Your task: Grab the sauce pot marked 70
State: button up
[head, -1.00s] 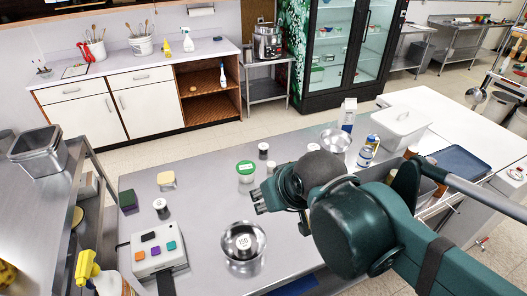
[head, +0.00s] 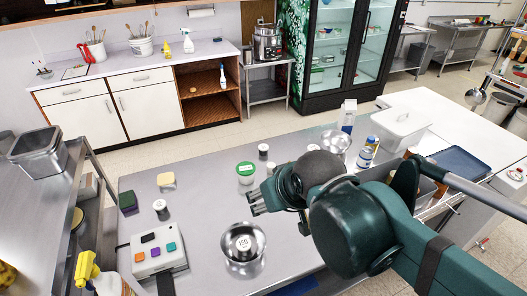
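My gripper (head: 257,204) hangs over the middle of the steel table, and I cannot tell whether its fingers are apart. A round steel pot marked 150 (head: 243,243) stands below it, nearer the front edge. Small dark-topped pale cups stand at the left (head: 160,207) and behind the green-lidded tub (head: 263,150). A similar one is farther right (head: 313,148). Their markings are too small to read. I see no readable 70 on anything; my arm hides part of the table at the right.
A green-lidded white tub (head: 246,174) stands just behind my gripper. A scale-like device with coloured buttons (head: 158,252), a yellow sponge (head: 166,180) and a dark green block (head: 128,202) are at the left. A carton, can and white bin (head: 400,130) crowd the back right.

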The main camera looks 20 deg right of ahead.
jog(key=w+d+r+n+g+h, duration=0.1)
jog(key=w+d+r+n, duration=0.15)
jog(key=w, duration=0.45)
jog(key=w+d+r+n+g, duration=0.1)
jog(key=w+r+n, duration=0.15)
jog(key=w, duration=0.55)
jog(key=n+g+h, duration=0.3)
jog(key=n+g, duration=0.1)
jog(key=n, duration=1.1)
send_over(263, 147)
jog(key=a, duration=0.3)
notch_tip(263, 147, down, 27)
jog(key=shift+s+d+b, duration=0.15)
jog(key=shift+s+b, duration=0.1)
jog(key=shift+b, duration=0.2)
jog(key=shift+x, duration=1.2)
jog(key=shift+d+h, duration=0.1)
jog(key=shift+h, duration=0.2)
